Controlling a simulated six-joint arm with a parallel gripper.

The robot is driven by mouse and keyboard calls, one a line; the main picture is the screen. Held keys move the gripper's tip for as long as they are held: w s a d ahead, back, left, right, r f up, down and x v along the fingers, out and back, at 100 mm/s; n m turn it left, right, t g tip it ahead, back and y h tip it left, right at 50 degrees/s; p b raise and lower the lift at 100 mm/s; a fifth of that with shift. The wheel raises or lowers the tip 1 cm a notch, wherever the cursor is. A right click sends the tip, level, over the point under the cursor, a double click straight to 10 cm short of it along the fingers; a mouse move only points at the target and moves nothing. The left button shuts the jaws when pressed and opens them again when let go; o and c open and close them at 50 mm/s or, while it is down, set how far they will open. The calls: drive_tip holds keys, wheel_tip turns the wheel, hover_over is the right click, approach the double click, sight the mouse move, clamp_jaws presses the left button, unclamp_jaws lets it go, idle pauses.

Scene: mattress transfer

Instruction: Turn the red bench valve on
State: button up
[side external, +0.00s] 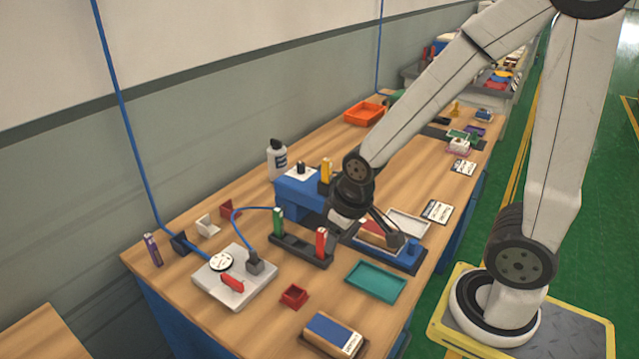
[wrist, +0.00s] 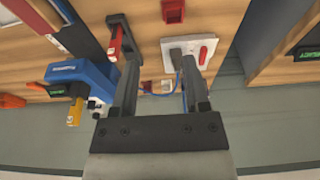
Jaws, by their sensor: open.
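The red valve handle (side external: 233,284) lies on a light grey plate (side external: 213,292) at the left of the bench, beside a round white dial (side external: 221,262). In the wrist view the red handle (wrist: 203,55) shows on the plate (wrist: 178,47), just beyond and right of the right finger. My gripper (side external: 372,226) is above the middle of the bench, well to the right of the valve and apart from it. Its two fingers (wrist: 158,65) are spread with nothing held between them. Its far finger is partly hidden in the side view.
A dark rack (side external: 300,249) holding green and red blocks stands between the valve and my gripper. A blue vise-like block (side external: 300,195), a small red bin (side external: 294,296) and a teal tray (side external: 376,281) are nearby. A blue cable (side external: 134,136) runs down to the plate.

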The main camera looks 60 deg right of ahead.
drive_tip(key=w+a+f+g, duration=0.15)
drive_tip(key=w+a, duration=0.25)
drive_tip(key=w, duration=0.8)
hover_over(231, 280)
drive_tip(key=shift+g, duration=0.45)
drive_tip(key=f, duration=0.7)
drive_tip(key=shift+s+d, duration=0.35)
drive_tip(key=shift+w+a+f, duration=0.3)
drive_tip(key=shift+w+a, duration=0.05)
drive_tip(key=shift+f, duration=3.9)
clamp_jaws()
